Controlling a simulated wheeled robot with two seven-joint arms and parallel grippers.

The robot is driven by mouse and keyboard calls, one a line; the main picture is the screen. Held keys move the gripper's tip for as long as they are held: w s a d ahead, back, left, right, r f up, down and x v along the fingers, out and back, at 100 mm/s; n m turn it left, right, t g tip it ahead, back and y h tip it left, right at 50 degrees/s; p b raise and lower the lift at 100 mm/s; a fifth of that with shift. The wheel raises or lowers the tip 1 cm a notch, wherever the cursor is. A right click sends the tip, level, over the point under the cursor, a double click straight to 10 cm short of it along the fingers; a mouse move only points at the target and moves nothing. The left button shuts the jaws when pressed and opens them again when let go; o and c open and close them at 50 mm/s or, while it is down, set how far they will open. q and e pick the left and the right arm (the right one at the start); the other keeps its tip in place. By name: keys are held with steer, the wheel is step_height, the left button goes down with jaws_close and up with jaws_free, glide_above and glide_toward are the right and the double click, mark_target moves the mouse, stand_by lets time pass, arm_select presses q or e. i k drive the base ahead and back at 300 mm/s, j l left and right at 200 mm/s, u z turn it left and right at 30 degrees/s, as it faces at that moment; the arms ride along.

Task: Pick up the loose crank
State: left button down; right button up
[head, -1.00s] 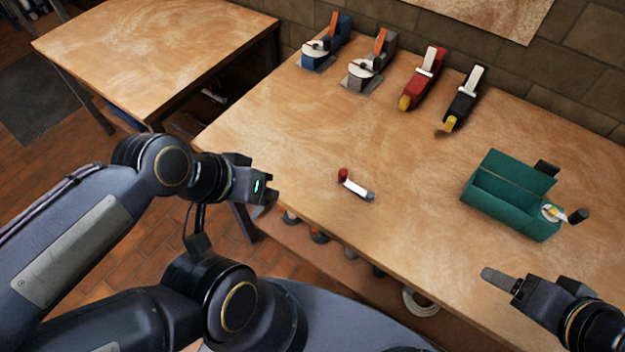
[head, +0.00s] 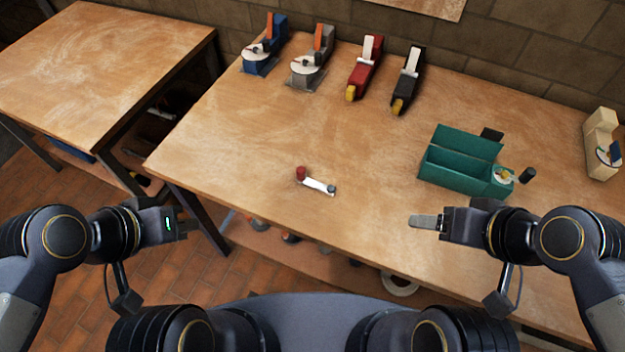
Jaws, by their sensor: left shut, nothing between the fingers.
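The loose crank (head: 318,185) lies on the wooden workbench (head: 250,150) near its front edge. It has a white arm, a red knob at its left end and a dark grey end at the right. My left gripper (head: 188,226) is shut and empty, in front of the bench to the lower left of the crank. My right gripper (head: 424,221) is to the lower right of the crank, apart from it. Its fingers show edge-on, so I cannot tell whether they are open.
A teal box (head: 455,172) with a black-knobbed crank stands at right. Blue (head: 263,55), grey (head: 309,65), red (head: 363,73) and black (head: 407,85) devices line the back; a cream one (head: 600,145) stands far right. Bench around the loose crank is clear.

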mark_target(302, 178)
steer(key=j+z, duration=0.1)
steer(key=z, duration=1.3)
steer(key=j+z, duration=0.25)
steer(key=z, duration=0.15)
steer(key=k+j+z, duration=0.15)
steer(key=z, duration=0.25)
steer(key=k+j+z, duration=0.1)
steer(key=j+z, duration=0.15)
steer(key=z, duration=0.15)
steer(key=k+j+z, duration=0.45)
steer(key=k, duration=0.25)
steer(key=k+j, duration=0.3)
steer(key=k+u, duration=0.05)
steer(key=k, duration=0.05)
